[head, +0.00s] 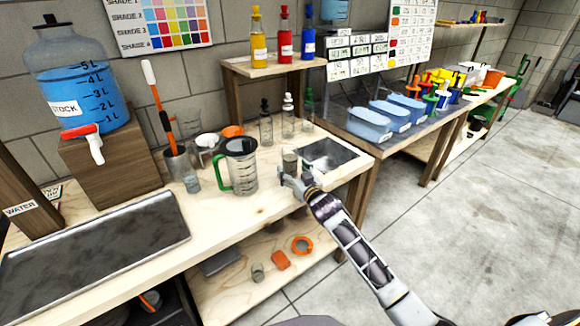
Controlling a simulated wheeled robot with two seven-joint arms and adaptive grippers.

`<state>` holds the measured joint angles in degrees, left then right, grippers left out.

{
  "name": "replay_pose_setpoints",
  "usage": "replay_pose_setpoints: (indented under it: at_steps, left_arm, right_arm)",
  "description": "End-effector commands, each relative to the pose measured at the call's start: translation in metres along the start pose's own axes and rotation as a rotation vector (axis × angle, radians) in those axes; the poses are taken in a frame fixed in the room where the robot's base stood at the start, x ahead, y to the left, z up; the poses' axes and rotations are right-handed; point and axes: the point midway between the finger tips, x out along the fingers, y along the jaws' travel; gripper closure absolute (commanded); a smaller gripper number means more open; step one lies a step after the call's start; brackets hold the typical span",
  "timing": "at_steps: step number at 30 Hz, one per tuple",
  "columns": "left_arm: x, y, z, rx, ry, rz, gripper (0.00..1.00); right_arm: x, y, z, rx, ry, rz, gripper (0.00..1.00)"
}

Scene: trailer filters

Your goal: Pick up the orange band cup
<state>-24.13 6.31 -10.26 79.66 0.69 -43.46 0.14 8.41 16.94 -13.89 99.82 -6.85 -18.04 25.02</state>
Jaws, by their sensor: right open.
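No cup clearly shows an orange band at this size. A small clear cup (290,159) stands on the wooden workbench (262,207), just behind my right gripper (291,183). The gripper reaches in from the lower right, open, low over the bench; whether it touches the cup I cannot tell. Its fingers hide the cup's lower part. Another small clear cup (192,181) stands left of the green-handled jug (243,167). An orange item (232,131) lies behind the jug, partly hidden. My left gripper is not in view.
A dark metal plate (331,154) lies right of the gripper. Dropper bottles (266,125) stand behind the bench's middle. A blue water jug (75,85) and grey tray (100,245) fill the left. The bench's front middle is clear. An orange ring (302,245) lies on the lower shelf.

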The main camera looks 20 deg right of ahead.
Motion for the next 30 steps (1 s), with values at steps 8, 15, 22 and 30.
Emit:
replay_pose_setpoints:
  at_steps: [8, 15, 22, 30]
  left_arm:
    - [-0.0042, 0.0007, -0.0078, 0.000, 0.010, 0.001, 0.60]
    - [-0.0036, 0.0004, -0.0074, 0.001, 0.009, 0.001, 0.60]
    - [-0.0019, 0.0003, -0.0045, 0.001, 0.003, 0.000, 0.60]
    - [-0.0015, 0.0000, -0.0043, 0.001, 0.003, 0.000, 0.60]
  right_arm:
    - [0.0065, 0.0001, -0.0001, 0.000, 0.000, 0.000, 0.25]
    - [0.0063, 0.0001, 0.0000, 0.000, 0.000, 0.000, 0.25]
    - [0.0063, 0.0002, 0.0000, 0.000, 0.000, 0.000, 0.38]
    - [0.0062, 0.0001, 0.0001, 0.000, -0.001, 0.000, 0.72]
